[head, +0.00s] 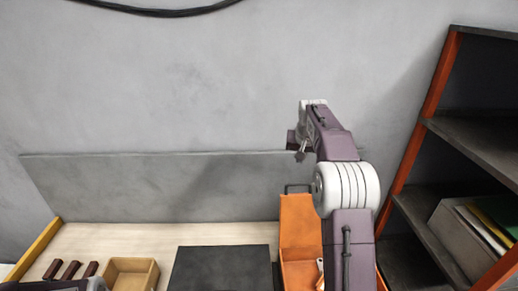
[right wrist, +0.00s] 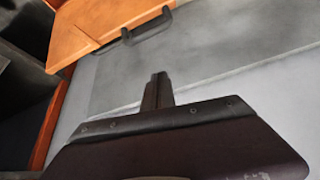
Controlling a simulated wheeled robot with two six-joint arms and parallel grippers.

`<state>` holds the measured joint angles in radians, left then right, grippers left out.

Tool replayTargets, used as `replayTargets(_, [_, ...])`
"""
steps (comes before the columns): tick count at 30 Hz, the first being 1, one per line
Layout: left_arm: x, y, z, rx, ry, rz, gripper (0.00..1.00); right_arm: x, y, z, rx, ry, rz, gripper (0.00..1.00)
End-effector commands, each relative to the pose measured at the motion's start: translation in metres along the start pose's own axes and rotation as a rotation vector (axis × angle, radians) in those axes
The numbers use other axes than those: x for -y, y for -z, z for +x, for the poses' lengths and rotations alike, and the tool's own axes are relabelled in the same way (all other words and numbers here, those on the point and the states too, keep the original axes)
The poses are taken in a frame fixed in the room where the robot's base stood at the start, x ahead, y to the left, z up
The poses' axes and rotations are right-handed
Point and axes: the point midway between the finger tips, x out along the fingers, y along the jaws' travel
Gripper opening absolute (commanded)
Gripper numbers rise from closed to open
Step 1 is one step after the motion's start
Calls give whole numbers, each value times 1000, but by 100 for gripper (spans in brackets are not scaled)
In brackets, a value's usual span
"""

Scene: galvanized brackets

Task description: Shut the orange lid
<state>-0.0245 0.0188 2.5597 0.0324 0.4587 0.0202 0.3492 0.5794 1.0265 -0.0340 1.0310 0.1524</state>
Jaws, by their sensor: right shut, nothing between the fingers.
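The orange lid (head: 299,222) stands raised at the back of an orange box (head: 301,276) in the head view, with a dark handle (head: 297,187) at its top edge. The box is open at the front, and my right arm hides its right part. In the right wrist view the orange lid (right wrist: 95,28) and its dark handle (right wrist: 148,28) show at the top. My right gripper (head: 297,146) is shut and empty, above and behind the lid, apart from it. Its closed fingers (right wrist: 157,90) also show in the right wrist view.
A dark flat-topped block (head: 222,267) stands left of the box. A wooden tray (head: 131,274) and several dark red-brown pieces (head: 70,271) are farther left. A grey back panel (head: 150,187) lines the bench. A shelf unit (head: 445,150) with orange posts stands at right.

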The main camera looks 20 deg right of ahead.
Motion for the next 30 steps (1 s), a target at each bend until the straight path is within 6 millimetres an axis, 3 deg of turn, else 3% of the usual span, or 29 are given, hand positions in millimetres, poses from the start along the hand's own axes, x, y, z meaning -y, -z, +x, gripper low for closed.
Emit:
replayTargets(1, [0, 2, -20, 1, 0, 0, 42, -13, 11, -8, 9, -14, 22, 0])
replayTargets(6, [-1, 3, -34, 1, 0, 0, 42, -39, 10, -2, 44, -39, 62, 0])
replayTargets(14, [-1, 3, -34, 1, 0, 0, 42, -42, 8, 7, 46, -41, 66, 0])
replayTargets(27, [-1, 6, -64, 0, 0, 0, 42, -45, 5, 95, 46, -41, 66, 0])
replayTargets(30, [-1, 6, -63, 1, 0, 0, 42, -44, -5, 93, 43, -41, 66, 0])
